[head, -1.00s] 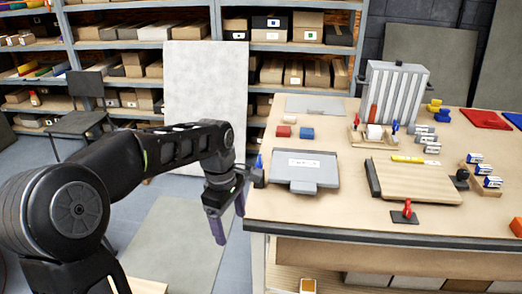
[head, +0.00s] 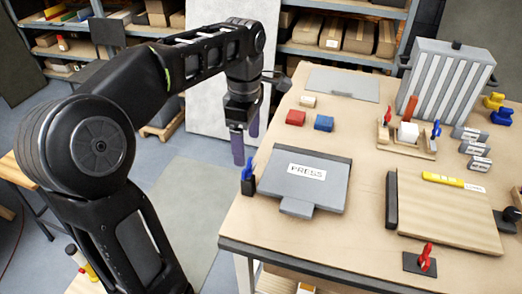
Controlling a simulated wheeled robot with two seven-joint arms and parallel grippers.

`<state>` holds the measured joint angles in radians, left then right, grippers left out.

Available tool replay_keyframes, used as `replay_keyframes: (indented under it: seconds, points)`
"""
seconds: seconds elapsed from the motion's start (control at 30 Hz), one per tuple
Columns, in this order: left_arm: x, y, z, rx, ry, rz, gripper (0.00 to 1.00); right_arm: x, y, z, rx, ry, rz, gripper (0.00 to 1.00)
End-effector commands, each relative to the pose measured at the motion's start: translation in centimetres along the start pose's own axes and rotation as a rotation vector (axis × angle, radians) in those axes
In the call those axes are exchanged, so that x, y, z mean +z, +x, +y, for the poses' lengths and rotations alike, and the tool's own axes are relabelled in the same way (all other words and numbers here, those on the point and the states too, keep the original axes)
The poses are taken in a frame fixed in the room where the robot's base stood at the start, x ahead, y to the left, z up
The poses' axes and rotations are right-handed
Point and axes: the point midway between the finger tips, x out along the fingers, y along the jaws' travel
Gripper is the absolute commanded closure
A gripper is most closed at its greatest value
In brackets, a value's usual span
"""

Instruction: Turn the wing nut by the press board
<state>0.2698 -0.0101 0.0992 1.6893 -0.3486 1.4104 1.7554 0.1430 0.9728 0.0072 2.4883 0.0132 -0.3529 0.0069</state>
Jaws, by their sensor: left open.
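The grey press board (head: 320,194), labelled PRESS, lies flat near the left edge of the workbench. A blue wing nut (head: 248,171) stands on a small dark block (head: 247,187) just left of it. My left gripper (head: 244,152) points down with its purple fingers apart and empty. In the picture it is just above the blue wing nut, apart from it, around the table's left edge. My right gripper is not in view.
A red wing nut (head: 426,256) stands at the front by a wooden board (head: 450,219). Another blue wing nut (head: 436,131) is on a wooden fixture (head: 409,149). A ribbed grey panel (head: 440,85) stands behind.

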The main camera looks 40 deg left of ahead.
Motion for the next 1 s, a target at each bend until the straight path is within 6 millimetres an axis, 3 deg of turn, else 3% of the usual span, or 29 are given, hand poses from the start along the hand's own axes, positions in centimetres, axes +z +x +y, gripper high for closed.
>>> replay_keyframes:
  seconds: [0.43, 0.67, 0.73, 1.0]
  points:
    - [0.0, 0.7, 0.0, 0.0, 0.001, 0.0, 0.18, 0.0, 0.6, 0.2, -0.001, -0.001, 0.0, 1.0]
    - [0.0, 3.5, 0.0, -0.001, 0.0, 0.0, 0.18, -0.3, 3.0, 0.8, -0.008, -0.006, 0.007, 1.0]
    - [0.0, 3.9, -0.1, -0.004, 0.0, 0.0, 0.18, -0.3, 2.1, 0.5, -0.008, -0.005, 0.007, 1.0]
    - [0.0, 7.4, 0.0, -0.002, 0.0, 0.0, 0.18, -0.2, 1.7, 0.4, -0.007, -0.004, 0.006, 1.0]
